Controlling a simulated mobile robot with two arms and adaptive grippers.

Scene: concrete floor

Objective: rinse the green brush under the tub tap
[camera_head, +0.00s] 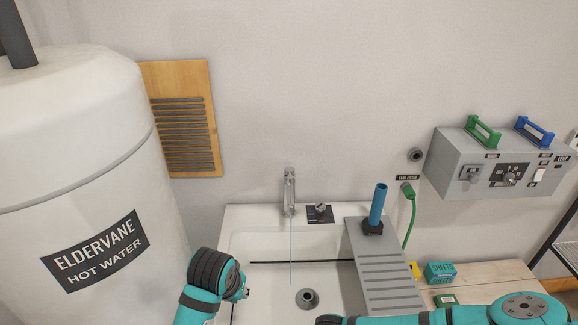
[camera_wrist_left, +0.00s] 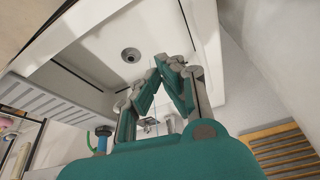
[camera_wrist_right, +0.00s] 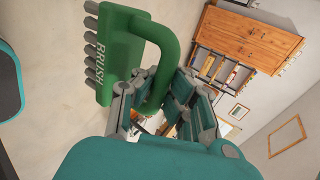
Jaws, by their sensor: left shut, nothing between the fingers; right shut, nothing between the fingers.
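The green brush (camera_wrist_right: 121,58), marked BRUSH, fills the upper left of the right wrist view. Its looped handle passes close in front of my right gripper (camera_wrist_right: 167,80) and partly hides the fingers. The fingers are shut; I see no clear grip on the handle. The head view shows neither this brush nor the right fingertips. My left gripper (camera_wrist_left: 159,68) is shut and empty above the tub. The tub tap (camera_head: 289,190) stands at the tub's (camera_head: 262,218) back edge. A thin stream falls from it towards the drain (camera_head: 307,298).
A ridged grey board (camera_head: 386,268) with an upright blue cylinder (camera_head: 378,204) borders the tub's right side. A hot water tank (camera_head: 75,170) stands left. A grey box (camera_head: 480,163) with green and blue handles is on the wall. A wooden bench (camera_head: 490,275) lies right.

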